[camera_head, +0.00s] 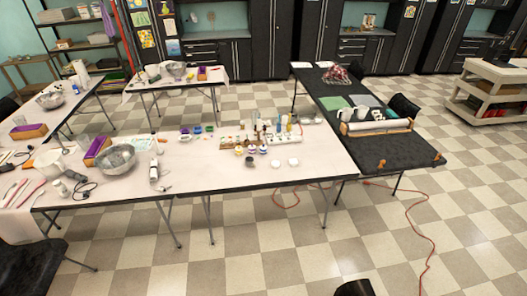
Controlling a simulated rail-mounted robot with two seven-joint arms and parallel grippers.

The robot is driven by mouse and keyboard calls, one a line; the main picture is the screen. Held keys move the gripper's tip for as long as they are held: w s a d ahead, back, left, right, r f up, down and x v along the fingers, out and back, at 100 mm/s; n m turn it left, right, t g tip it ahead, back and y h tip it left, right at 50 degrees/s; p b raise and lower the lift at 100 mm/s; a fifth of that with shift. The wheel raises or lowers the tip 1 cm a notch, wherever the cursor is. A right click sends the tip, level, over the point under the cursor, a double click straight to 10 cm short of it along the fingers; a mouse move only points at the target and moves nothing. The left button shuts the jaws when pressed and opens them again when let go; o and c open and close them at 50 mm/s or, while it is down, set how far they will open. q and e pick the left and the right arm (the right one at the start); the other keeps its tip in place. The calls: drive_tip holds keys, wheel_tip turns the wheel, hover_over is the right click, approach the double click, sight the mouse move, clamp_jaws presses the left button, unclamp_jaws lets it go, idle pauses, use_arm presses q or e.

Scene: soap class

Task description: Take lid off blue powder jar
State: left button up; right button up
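Several small jars stand on the long pale table. A row of little jars (250,150) with white, yellow and dark bluish parts stands near the middle of its front half. Which of them is the blue powder jar, and whether its lid is on, is too small to tell. Two white round pieces (285,162) lie close to the table's front edge, beside a small dark round piece (249,161). Neither my left nor my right gripper can be made out in this view.
The pale table (225,176) also bears a metal bowl (116,158), a wooden box (97,147) and a rack of bottles (285,138). A black table (400,151) adjoins at right. A dark shape (353,288) at the bottom edge is unclear. Checkered floor lies open in front.

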drive_tip(key=o, duration=0.9)
